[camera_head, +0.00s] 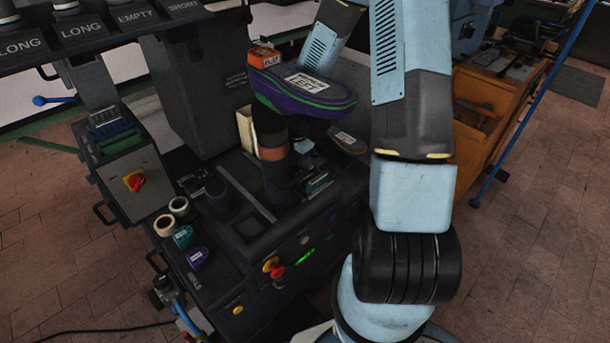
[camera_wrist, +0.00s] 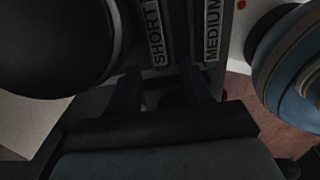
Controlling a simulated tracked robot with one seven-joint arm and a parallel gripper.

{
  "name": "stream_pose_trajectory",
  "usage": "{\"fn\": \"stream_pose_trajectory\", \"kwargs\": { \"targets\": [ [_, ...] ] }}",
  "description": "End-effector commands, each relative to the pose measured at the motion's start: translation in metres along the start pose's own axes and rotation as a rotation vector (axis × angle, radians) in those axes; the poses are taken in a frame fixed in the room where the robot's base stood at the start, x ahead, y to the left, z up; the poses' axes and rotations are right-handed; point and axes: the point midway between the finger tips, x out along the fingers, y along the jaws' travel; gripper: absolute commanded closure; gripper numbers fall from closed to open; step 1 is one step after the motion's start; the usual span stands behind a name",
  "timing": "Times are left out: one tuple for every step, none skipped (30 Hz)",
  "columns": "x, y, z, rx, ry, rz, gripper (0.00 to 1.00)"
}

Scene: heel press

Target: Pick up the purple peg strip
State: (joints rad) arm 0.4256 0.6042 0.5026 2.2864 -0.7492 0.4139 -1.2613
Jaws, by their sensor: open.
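I cannot clearly make out a purple peg strip in either view. In the head view a small purple piece (camera_head: 198,258) with a pale label lies on the machine's left ledge; I cannot tell if it is the strip. In the wrist view my gripper (camera_wrist: 163,88) is open, its two dark fingers apart. Beyond the fingertips are a label reading SHORT (camera_wrist: 156,32) and a label reading MEDIUM (camera_wrist: 212,30). Nothing shows between the fingers, but the picture is dark. In the head view the gripper is not clearly visible.
A teal piece (camera_head: 183,237) and two pale rings (camera_head: 165,225) sit on the left ledge. A large dark round part (camera_wrist: 50,45) is close at the left in the wrist view.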

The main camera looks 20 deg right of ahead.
Motion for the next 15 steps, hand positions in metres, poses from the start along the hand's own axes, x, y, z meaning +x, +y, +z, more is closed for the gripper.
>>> {"fn": "stream_pose_trajectory", "kwargs": {
  "targets": [
    [0.007,0.000,0.000,-0.001,0.001,-0.001,0.51],
    [0.011,-0.001,0.001,0.000,0.002,-0.002,0.51],
    [0.017,-0.001,0.002,-0.001,0.002,-0.003,0.51],
    [0.021,-0.001,0.003,-0.002,0.002,-0.003,0.51],
    [0.025,-0.001,0.004,-0.001,0.002,-0.002,0.51],
    [0.030,-0.001,0.004,-0.001,0.001,-0.002,0.51],
    [0.033,0.000,0.004,-0.002,0.001,-0.002,0.51],
    [0.036,0.000,0.004,-0.002,0.001,-0.002,0.51],
    [0.039,0.000,0.004,0.000,0.001,0.000,0.51],
    [0.041,0.000,0.004,0.000,0.000,0.000,0.51],
    [0.043,0.000,0.004,0.000,0.000,0.000,0.51],
    [0.044,0.000,0.005,0.000,0.000,0.000,0.51],
    [0.045,0.000,0.005,0.000,-0.001,0.000,0.51],
    [0.045,0.000,0.005,0.000,-0.001,0.000,0.51],
    [0.046,0.000,0.005,0.000,-0.001,0.000,0.51]
  ]
}}
